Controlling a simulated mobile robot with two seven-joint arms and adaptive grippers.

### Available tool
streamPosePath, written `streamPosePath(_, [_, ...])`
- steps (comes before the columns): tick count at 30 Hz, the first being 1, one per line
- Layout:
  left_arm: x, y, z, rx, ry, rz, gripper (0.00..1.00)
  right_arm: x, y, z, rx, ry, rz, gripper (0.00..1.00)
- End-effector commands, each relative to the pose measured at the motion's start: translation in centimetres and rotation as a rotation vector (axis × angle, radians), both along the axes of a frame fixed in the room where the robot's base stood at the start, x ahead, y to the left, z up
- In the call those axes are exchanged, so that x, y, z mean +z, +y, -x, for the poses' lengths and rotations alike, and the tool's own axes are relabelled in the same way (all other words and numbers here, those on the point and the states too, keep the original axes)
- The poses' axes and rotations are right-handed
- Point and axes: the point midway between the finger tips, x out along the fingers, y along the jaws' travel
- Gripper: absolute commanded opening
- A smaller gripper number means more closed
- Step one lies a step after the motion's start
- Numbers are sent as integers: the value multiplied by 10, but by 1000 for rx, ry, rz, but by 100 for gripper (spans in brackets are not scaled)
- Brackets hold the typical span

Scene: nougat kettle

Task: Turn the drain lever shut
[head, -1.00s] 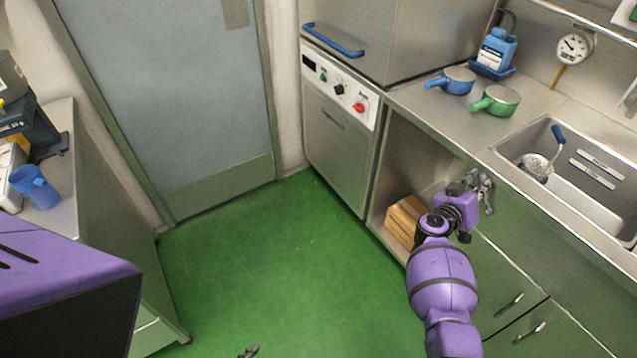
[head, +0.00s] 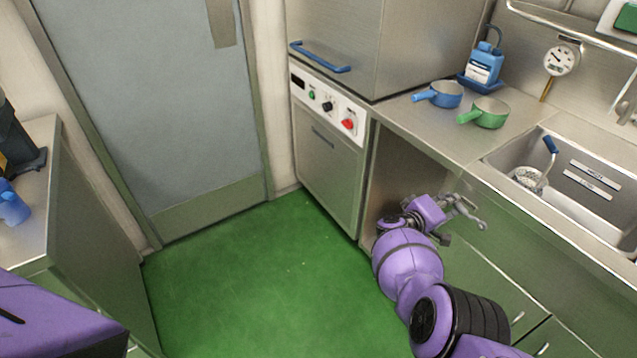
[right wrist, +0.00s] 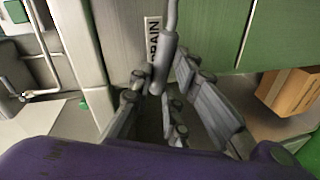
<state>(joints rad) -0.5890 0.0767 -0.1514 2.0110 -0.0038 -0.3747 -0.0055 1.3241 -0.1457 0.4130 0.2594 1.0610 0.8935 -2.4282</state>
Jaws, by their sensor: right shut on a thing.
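The drain lever (right wrist: 169,45) is a grey metal handle beside a label reading DRAIN (right wrist: 152,42) in the right wrist view. It is mounted at the cabinet front below the sink. My right gripper (right wrist: 163,88) is shut on the lever's thick end, with its grey fingers on both sides of it. In the head view my right gripper (head: 462,207) is at the cabinet front under the counter edge, and the lever is hard to tell from the fingers there. My left gripper is out of view.
A sink (head: 590,175) with a strainer ladle (head: 532,178) is above the lever. A green pan (head: 490,113) and a blue pan (head: 446,94) stand on the counter. A cardboard-coloured box (right wrist: 291,91) lies in the open bay. The green floor (head: 250,285) is clear.

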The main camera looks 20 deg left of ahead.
Motion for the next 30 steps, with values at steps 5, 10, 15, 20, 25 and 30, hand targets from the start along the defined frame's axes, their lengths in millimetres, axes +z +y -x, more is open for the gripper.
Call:
streamPosePath(5, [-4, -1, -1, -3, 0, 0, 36, -5, 0, 0, 0, 23, 31, 0])
streamPosePath(10, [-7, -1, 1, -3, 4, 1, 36, -7, -1, -1, 0, 43, 63, 0])
streamPosePath(15, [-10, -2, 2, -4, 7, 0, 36, -11, -1, 0, -2, 59, 87, 0])
streamPosePath(20, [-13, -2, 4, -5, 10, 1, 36, -14, -2, 0, -3, 79, 117, 0])
streamPosePath(25, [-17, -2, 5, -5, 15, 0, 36, -18, -2, 1, -2, 102, 151, 0])
streamPosePath(30, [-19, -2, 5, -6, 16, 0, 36, -22, -3, 1, -2, 121, 179, 0])
